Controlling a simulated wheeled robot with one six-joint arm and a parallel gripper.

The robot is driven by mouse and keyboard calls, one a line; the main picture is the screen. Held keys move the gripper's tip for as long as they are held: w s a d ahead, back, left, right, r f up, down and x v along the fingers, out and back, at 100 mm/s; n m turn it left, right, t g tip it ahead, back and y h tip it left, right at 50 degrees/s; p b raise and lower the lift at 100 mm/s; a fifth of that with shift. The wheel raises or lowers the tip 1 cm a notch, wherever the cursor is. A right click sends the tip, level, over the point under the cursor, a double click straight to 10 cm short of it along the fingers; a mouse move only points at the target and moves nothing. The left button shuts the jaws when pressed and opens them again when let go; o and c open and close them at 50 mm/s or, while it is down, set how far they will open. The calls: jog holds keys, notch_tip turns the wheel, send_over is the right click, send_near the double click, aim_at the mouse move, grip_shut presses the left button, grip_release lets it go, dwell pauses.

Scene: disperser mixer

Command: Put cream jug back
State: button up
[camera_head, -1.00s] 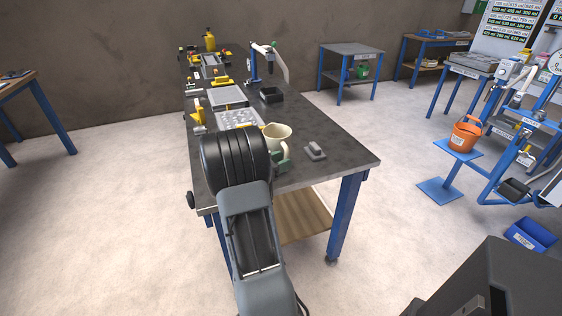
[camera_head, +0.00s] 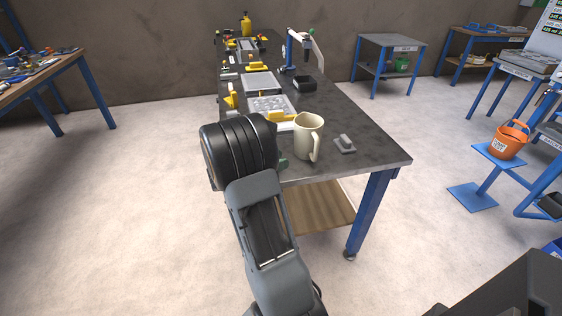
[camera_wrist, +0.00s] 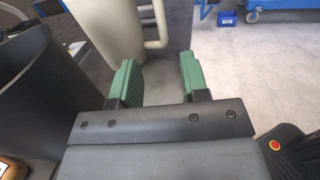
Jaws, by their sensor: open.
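The cream jug (camera_head: 307,140) stands upright near the front edge of the dark worktable (camera_head: 368,150), with its handle toward the front right. In the wrist view the jug (camera_wrist: 108,28) is at the top, its handle (camera_wrist: 160,22) ahead of my fingers. My gripper (camera_wrist: 158,78) has two green fingers, spread apart with nothing between them. The handle appears just beyond the fingertips; I cannot tell whether they touch it. In the head view most of my gripper is hidden behind my black wrist.
A grey block (camera_head: 345,144) sits right of the jug. A metal tray (camera_head: 270,105) with a yellow-handled tool lies behind it, and a black bin (camera_head: 304,83) farther back. An orange bucket (camera_head: 509,141) stands on a blue stand at right. Floor is clear around the table.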

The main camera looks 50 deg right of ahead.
jog(key=shift+w+a, duration=0.15)
jog(key=shift+a, duration=0.2)
jog(key=shift+s+a+r+m+y, duration=0.1)
jog(key=shift+s+a+m+y, duration=0.1)
jog(key=shift+a+m+y, duration=0.15)
jog(key=s+a+m+t+y, duration=0.2)
jog(key=a+m+t+y, duration=0.3)
jog(key=a, duration=0.9)
jog(key=s+a+m+t+y, duration=0.2)
jog(key=a+m+t+y, duration=0.3)
jog(key=a+y, duration=0.5)
jog(key=a+m, duration=0.2)
jog(key=a, duration=0.3)
jog(key=shift+s+a+t+y, duration=0.2)
jog(key=shift+s+t+y, duration=0.05)
jog(key=shift+t+y, duration=0.1)
jog(key=shift+m, duration=0.25)
notch_tip(320, 180, up, 14)
jog(key=a+p, duration=0.1)
jog(key=p, duration=1.1)
jog(key=shift+w+a+n+t, duration=0.15)
jog(key=shift+w+n+t, duration=0.1)
jog(key=shift+n+t, duration=0.15)
